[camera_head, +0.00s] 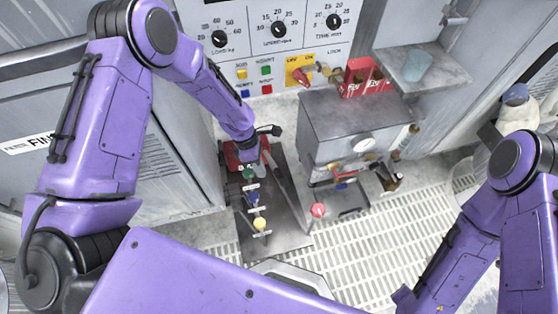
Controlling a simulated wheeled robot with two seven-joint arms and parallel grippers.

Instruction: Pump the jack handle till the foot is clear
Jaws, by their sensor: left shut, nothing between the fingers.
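My left gripper (257,158) is at the end of the forearm that reaches down to the dark floor plate (285,238). It is shut and holds nothing. It is small and partly hidden by my wrist. A red body (231,160), perhaps the jack, sits just left of the gripper. A long grey bar (284,184), perhaps the jack handle, slants down to the right close by the gripper. I cannot tell whether they touch. I cannot make out the foot. My right forearm reaches the bottom edge at the right, and its gripper is out of view.
Green (248,173), blue (254,197) and yellow (260,223) knobs stand in a row on the plate. A red knob (318,210) is to their right. The floor grating (385,240) is mostly clear.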

